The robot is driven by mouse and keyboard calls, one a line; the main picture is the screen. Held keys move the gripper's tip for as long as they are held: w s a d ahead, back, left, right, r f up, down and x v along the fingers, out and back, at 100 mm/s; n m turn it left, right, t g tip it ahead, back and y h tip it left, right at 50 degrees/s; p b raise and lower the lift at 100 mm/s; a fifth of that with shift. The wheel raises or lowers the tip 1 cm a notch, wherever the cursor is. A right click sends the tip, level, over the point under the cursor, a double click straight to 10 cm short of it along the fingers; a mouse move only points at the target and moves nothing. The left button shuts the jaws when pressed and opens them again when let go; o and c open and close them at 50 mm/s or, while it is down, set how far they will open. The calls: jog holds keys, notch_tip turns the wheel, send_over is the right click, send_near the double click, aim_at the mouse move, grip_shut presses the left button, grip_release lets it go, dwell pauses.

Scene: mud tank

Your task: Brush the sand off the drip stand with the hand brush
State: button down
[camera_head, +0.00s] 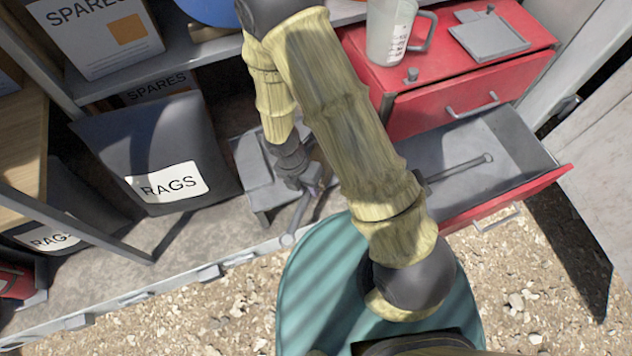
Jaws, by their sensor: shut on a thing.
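My gripper (308,186) is at the end of my tan-sleeved arm, low at the front of the shelf unit. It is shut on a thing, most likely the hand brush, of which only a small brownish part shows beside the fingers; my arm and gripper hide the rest. A grey metal stand (258,182) with a flat top, likely the drip stand, is just left of and behind my gripper. Its right side is hidden, and I cannot tell whether the brush touches it. Sand on it cannot be made out.
A dark rags bin (160,150) stands close left of the stand. A grey round-ended tool (290,236) lies at the shelf's front edge. To the right, a red cabinet (460,90) has an open drawer (520,150) with a wrench inside. A jug (392,35) stands on top.

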aim_at(293, 197)
jog(key=shift+a+f, duration=0.1)
jog(key=shift+a, duration=0.35)
jog(key=shift+s+a+f, duration=0.15)
jog(key=shift+s+a, duration=0.05)
jog(key=shift+a, duration=0.65)
jog(key=shift+s+a+f, duration=0.15)
jog(key=shift+a, duration=0.7)
jog(key=shift+p, duration=0.3)
